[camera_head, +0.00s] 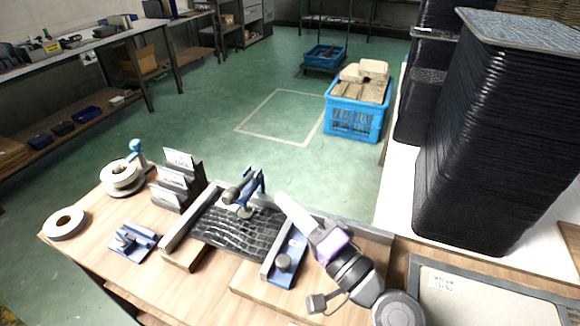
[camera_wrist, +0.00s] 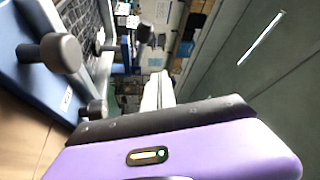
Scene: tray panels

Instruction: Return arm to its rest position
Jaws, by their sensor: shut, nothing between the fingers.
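My arm reaches in from the lower right of the head view. Its purple-banded gripper (camera_head: 284,199) points up and left above the workbench, with pale fingers together and empty. In the wrist view the pale fingers (camera_wrist: 158,82) show end-on beyond the purple gripper body. A black ribbed panel (camera_head: 238,234) lies in a fixture just left of the gripper. A blue clamp with a grey knob (camera_head: 285,262) is at the panel's right side, below the gripper, and a blue upright clamp (camera_head: 246,190) stands at its far edge.
A tall stack of black trays (camera_head: 492,130) stands to the right. Left on the bench are tape rolls (camera_head: 66,223), a card holder (camera_head: 176,183) and a loose blue clamp (camera_head: 134,242). A grey framed panel (camera_head: 482,300) lies at lower right. A blue crate (camera_head: 354,123) sits on the open floor beyond.

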